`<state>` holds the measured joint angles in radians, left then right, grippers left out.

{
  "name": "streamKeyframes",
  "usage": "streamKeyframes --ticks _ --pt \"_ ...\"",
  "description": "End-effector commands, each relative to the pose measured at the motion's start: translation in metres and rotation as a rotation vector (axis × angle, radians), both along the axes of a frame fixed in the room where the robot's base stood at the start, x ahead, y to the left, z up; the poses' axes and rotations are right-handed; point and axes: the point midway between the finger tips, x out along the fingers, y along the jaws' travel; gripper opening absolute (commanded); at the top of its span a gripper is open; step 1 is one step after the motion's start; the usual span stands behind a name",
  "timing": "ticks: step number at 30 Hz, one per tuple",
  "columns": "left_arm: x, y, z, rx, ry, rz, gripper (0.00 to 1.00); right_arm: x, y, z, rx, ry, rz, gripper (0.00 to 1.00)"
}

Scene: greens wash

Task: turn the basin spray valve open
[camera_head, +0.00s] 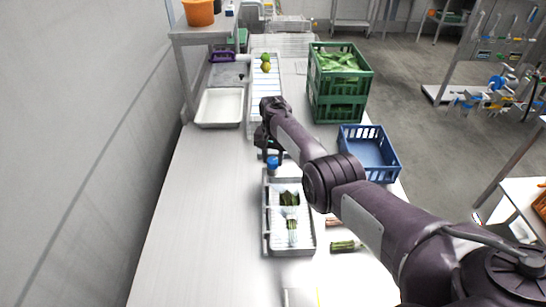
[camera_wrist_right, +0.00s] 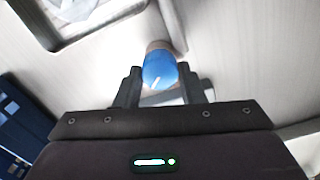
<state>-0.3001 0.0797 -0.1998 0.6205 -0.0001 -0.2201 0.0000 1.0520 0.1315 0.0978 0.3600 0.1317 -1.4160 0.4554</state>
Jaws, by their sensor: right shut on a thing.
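The spray valve shows as a round blue knob (camera_head: 272,163) at the far end of the wire-sided tray in the head view. In the right wrist view the blue knob (camera_wrist_right: 159,69) has a short white mark and sits on a brownish stem. My right gripper (camera_head: 270,153) reaches down over it from the far side, and its fingers (camera_wrist_right: 160,85) are shut on the knob, one on each side. The fingertips are partly hidden in the head view. My left gripper is not in view.
A wire tray (camera_head: 267,232) with green bunches stands nearer on the counter. Green crates (camera_head: 338,105) and a blue crate (camera_head: 384,178) stand to the right. A white basin (camera_head: 220,122) is at the left back. The counter's left front (camera_head: 190,230) is clear.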

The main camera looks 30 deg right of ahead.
Motion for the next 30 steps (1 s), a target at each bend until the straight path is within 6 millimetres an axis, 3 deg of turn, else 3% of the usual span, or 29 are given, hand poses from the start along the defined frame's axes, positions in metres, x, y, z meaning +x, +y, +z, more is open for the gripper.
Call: streamKeyframes --ticks 9,24,25,30 --pt "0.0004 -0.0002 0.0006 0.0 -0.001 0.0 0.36 0.0005 0.0001 0.0008 0.0 -0.001 0.103 0.13" --pt "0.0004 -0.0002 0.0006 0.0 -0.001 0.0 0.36 0.0006 0.0001 0.0007 -0.001 -0.002 0.12 0.13" --pt "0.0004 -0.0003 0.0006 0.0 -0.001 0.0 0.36 0.0006 0.0001 0.0007 -0.001 -0.002 0.12 0.38" --pt "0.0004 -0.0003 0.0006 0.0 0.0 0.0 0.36 0.0005 0.0001 0.0005 0.0 -0.001 0.119 0.57"
